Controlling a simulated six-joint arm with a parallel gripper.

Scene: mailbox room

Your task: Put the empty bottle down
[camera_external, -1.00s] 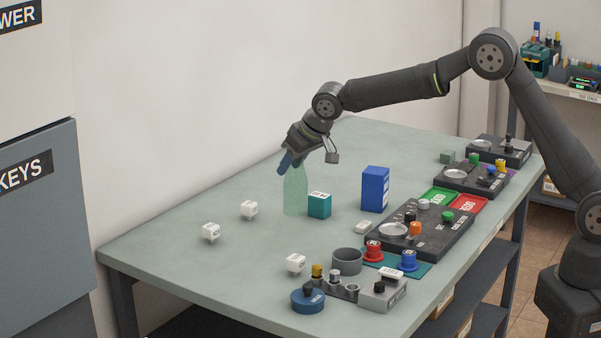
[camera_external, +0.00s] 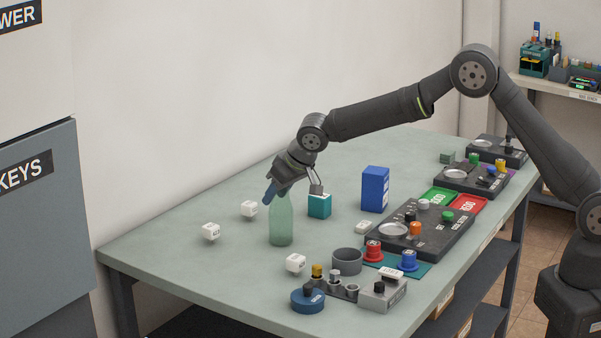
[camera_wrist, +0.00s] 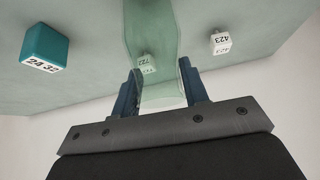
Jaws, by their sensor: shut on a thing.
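A clear green bottle (camera_external: 281,222) stands upright, or very nearly so, on or just above the table; I cannot tell whether its base touches. My gripper (camera_external: 271,193) is shut on its upper part from above. In the wrist view the bottle (camera_wrist: 152,38) lies between the two blue fingers of my gripper (camera_wrist: 160,90), and a white cube shows through it. The bottle looks empty.
A teal box (camera_external: 319,206) stands close to the right of the bottle, with a blue box (camera_external: 375,189) beyond. White cubes (camera_external: 249,209), (camera_external: 211,231) and (camera_external: 296,263) lie around it. A grey cup (camera_external: 347,261) and control panels (camera_external: 419,232) fill the right side.

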